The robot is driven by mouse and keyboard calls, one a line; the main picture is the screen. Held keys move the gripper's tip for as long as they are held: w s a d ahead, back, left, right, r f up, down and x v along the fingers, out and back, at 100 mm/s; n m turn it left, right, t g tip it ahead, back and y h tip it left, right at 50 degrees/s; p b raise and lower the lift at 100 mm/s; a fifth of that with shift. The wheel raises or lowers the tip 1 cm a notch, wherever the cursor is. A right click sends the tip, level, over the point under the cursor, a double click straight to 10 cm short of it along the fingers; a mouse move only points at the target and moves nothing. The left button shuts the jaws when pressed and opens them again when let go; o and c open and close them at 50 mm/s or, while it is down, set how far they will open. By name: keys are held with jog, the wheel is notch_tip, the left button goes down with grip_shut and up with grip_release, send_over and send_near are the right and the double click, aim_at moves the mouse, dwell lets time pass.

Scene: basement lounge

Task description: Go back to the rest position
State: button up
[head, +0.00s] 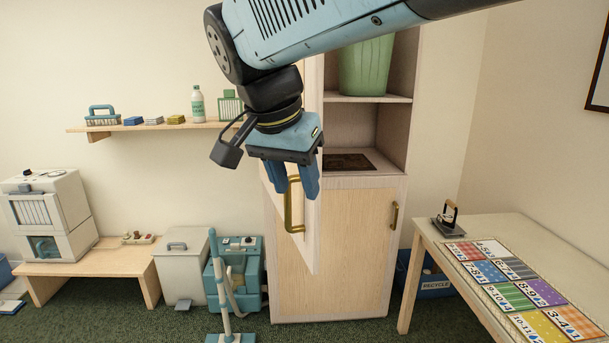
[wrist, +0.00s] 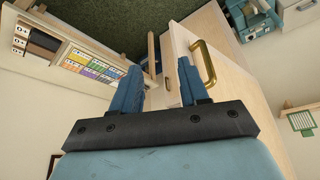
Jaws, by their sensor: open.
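My gripper (head: 295,182) hangs in front of the wooden cabinet (head: 338,295) in the head view, with its blue fingers pointing down. A cabinet door (head: 312,238) with a brass handle (head: 290,205) stands swung open, and the fingers overlap the handle in the picture. In the wrist view my gripper (wrist: 160,88) has its two fingers apart with nothing held between them. The brass handle (wrist: 205,62) shows there to the right of the fingers, apart from them. My arm reaches in from the upper right of the head view.
A table (head: 530,230) with number cards (head: 500,272) stands at the right, a recycle bin (head: 432,285) beneath it. A teal machine (head: 235,275), a white bin (head: 183,265) and a low bench (head: 95,265) stand left. A wall shelf (head: 150,127) holds small items. A green container (head: 366,66) sits in the cabinet's upper shelf.

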jog(key=s+d+f+n+y, duration=0.1)
jog(key=d+f, duration=0.3)
jog(key=d, duration=0.8)
jog(key=s+d+f+n+t+y, duration=0.1)
jog(key=d+f+n, duration=0.3)
jog(key=d, duration=0.9)
jog(key=shift+s+f, duration=0.15)
jog(key=shift+s, duration=0.2)
jog(key=shift+s, duration=0.15)
